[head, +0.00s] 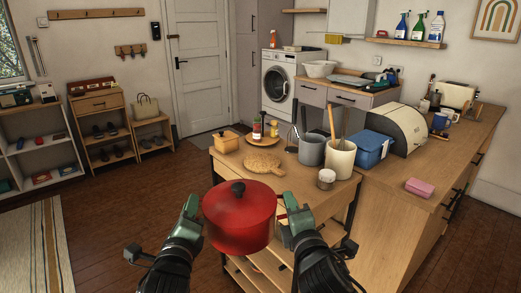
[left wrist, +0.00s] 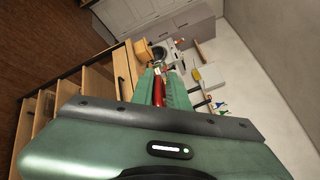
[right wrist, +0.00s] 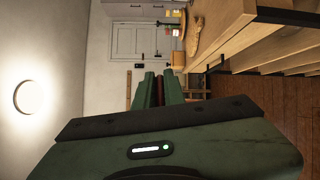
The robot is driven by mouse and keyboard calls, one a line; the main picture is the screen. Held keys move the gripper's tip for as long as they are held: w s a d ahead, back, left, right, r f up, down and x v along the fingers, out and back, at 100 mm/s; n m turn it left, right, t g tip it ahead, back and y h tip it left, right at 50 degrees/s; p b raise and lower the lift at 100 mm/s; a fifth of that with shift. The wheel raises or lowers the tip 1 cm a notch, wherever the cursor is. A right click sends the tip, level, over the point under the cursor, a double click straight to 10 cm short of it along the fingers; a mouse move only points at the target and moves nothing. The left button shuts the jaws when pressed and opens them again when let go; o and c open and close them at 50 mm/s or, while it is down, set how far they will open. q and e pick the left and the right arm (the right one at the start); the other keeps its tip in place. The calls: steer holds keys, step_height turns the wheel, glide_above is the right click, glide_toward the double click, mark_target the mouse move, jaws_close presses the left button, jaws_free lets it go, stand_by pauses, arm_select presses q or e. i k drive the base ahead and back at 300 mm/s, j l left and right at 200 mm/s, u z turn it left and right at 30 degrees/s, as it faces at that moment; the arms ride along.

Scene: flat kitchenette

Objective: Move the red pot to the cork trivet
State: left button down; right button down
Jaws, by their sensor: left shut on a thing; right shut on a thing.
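The red pot (head: 238,222), with a lid and black knob, is held level in front of the wooden counter (head: 292,189), its lower part hiding some of the counter's front. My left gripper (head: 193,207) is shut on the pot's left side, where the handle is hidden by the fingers. My right gripper (head: 286,213) is shut on the pot's right side in the same way. Red shows between the fingers in the left wrist view (left wrist: 158,92) and the right wrist view (right wrist: 167,84).
A blue bin (head: 372,149) is further right. The counter's near edge is clear.

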mark_target(262, 161)
steer(key=i+j+z, duration=0.1)
steer(key=i, duration=1.25)
steer(key=i+z, duration=0.15)
